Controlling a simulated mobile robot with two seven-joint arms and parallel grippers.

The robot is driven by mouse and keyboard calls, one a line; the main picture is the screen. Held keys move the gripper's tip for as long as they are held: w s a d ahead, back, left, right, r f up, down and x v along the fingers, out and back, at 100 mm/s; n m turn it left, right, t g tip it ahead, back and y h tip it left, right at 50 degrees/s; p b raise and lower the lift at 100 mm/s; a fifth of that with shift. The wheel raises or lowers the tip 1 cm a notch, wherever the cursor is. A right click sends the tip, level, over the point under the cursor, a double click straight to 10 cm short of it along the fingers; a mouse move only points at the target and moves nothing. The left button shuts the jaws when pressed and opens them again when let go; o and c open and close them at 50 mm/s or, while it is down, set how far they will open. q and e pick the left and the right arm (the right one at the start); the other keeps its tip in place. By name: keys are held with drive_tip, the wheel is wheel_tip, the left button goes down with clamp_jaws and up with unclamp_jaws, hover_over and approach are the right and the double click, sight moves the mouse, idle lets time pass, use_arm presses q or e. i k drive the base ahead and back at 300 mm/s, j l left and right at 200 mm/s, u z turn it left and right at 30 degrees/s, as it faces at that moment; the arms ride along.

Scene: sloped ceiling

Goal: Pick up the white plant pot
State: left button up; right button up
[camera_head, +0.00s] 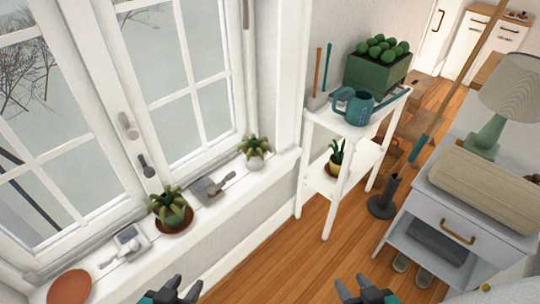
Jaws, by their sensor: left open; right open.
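The white plant pot (256,162) stands on the window sill, near its far right end, with a spiky green plant in it. My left gripper (182,288) is open and empty at the bottom edge, below and to the left of the pot. My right gripper (360,286) is open and empty at the bottom, below and to the right of the pot. Both grippers are well apart from the pot. Only their front ends show.
The sill (105,285) also holds a dark-potted plant (172,215), small metal tools (210,188) and a terracotta saucer (70,287). A white shelf stand (328,190) is right of the sill, with a teal watering can (356,108). A grey cabinet (435,205) stands at right.

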sight(254, 151)
drive_tip(key=i+l+u, duration=0.1)
drive_tip(key=u, duration=0.35)
drive_tip(key=l+u, duration=0.15)
drive_tip(key=u, duration=0.3)
drive_tip(key=l+u, duration=0.2)
drive_tip(key=u, duration=0.25)
drive_tip(key=i, duration=0.05)
